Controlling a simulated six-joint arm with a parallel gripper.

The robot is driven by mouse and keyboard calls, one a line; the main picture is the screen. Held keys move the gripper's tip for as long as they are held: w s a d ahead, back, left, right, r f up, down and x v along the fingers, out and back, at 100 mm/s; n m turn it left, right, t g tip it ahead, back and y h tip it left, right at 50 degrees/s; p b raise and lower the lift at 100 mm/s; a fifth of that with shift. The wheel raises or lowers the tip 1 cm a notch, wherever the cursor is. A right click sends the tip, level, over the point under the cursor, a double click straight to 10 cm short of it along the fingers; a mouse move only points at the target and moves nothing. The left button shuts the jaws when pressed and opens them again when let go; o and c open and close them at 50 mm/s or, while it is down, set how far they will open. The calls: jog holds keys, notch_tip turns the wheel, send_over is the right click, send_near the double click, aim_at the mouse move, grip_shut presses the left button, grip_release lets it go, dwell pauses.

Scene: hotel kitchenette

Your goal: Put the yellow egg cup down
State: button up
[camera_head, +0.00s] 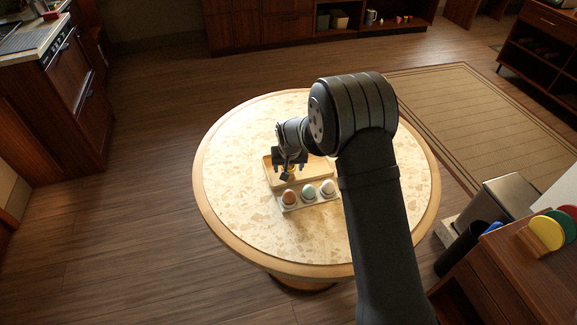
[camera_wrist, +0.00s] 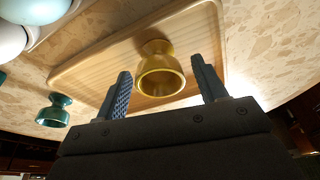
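The yellow egg cup (camera_wrist: 160,75) stands on a shallow light-wood tray (camera_wrist: 92,68) in the wrist view. My gripper (camera_wrist: 161,66) is open, with one blue-grey finger on each side of the cup. Gaps show between the cup and both fingers, and the cup looks empty. In the head view my gripper (camera_head: 290,163) is low over the tray (camera_head: 320,174), and it mostly hides the cup there.
A pale rack with a brown egg (camera_head: 289,196), a mint egg (camera_head: 309,191) and a whitish egg (camera_head: 327,187) stands beside the tray's near side. A teal egg cup (camera_wrist: 54,110) shows in the wrist view. The round table (camera_head: 235,165) is clear to the left.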

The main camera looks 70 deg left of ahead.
jog(key=v, duration=1.2)
jog(key=shift+r, duration=0.2)
jog(key=shift+a+f, duration=0.1)
jog(key=x, duration=1.2)
jog(key=shift+r, duration=1.15)
jog(key=shift+f, duration=0.1)
